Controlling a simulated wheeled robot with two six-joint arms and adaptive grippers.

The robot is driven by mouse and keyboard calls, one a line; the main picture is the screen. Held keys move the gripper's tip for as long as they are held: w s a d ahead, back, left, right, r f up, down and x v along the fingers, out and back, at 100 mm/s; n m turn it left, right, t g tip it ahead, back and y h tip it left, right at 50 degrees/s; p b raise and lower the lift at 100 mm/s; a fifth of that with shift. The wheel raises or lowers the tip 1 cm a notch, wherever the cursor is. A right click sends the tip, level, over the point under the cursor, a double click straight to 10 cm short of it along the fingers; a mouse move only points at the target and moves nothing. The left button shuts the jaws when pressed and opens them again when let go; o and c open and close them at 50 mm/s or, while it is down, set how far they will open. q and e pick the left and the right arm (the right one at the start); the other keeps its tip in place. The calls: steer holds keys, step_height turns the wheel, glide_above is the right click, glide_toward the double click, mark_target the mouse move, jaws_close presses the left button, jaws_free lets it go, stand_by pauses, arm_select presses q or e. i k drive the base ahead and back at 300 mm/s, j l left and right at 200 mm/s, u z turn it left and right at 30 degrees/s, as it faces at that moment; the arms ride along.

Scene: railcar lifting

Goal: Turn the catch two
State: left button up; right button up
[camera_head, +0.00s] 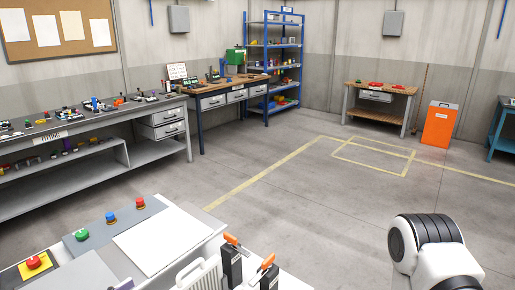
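Two black catches with orange handles stand at the bottom centre, on the right part of the grey control bench (196,228). One catch (231,266) is further left; the other catch (268,280) is closer to the right and cut by the lower edge. I cannot tell from any marking which one is catch two. Both orange handles are tilted. A white ribbed part (200,274) sits just left of the catches. Neither gripper is in view. Only a white and black link of my arm shows at the lower right, apart from the catches.
Green, blue and red buttons and a red emergency button (34,262) on yellow sit at the bench's left, beside a white sheet (162,240). Workbenches, a blue shelf (268,60) and an orange cabinet (438,125) stand behind. The floor between is clear.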

mark_target(232, 241)
steer(key=k, duration=1)
